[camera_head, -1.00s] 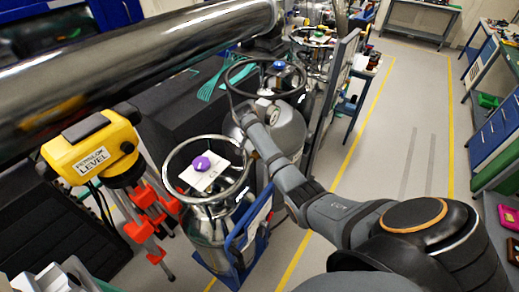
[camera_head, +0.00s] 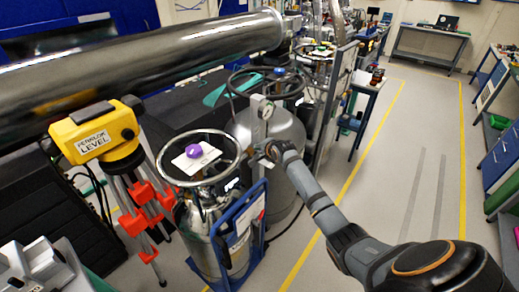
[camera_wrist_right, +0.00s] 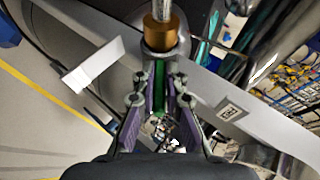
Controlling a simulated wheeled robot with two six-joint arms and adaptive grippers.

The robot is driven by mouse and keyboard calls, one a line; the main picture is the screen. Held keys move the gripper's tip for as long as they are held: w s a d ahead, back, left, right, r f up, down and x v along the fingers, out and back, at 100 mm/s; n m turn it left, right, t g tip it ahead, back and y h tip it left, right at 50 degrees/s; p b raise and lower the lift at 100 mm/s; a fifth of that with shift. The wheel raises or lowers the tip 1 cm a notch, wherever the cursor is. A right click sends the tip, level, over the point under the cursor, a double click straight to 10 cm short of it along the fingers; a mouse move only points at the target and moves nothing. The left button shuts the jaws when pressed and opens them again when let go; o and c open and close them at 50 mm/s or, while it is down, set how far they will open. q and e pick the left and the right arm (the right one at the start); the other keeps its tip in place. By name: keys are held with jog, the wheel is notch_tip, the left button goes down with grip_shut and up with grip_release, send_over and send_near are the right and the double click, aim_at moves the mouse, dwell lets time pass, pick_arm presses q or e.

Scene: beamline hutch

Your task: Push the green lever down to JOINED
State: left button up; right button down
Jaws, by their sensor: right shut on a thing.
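The green lever (camera_wrist_right: 160,78) shows in the wrist view as a narrow green strip below a brass fitting (camera_wrist_right: 158,34). My right gripper (camera_wrist_right: 159,92) has its purple-padded fingers on either side of the lever and is shut on it. The lever cannot be made out there. I cannot read any JOINED mark. My left gripper is not in view.
A white tag (camera_wrist_right: 92,63) sticks out left of the fitting. A tank with a ring handle and purple knob (camera_head: 193,150) stands on a blue cart (camera_head: 240,225). A yellow level (camera_head: 95,133) on a tripod stands left. A thick steel pipe (camera_head: 140,62) crosses above. The right floor is clear.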

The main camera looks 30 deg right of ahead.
pick_arm(q)
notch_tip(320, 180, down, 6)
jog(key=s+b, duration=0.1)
jog(key=b, duration=0.4)
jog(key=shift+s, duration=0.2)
pick_arm(e)
jog(key=shift+s+d+f+m+t+y, duration=0.1)
jog(key=shift+s+f+m+t+y, duration=0.15)
jog(key=shift+f+t, duration=0.6)
jog(key=shift+s+d+f+m+t+y, duration=0.15)
jog(key=shift+s+f+m+t, duration=0.25)
jog(key=shift+t, duration=0.85)
jog(key=shift+w, duration=0.1)
jog(key=c, duration=1.4)
grip_release()
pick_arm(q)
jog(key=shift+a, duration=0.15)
pick_arm(e)
jog(key=shift+r, duration=0.15)
jog(key=shift+v, duration=5.9)
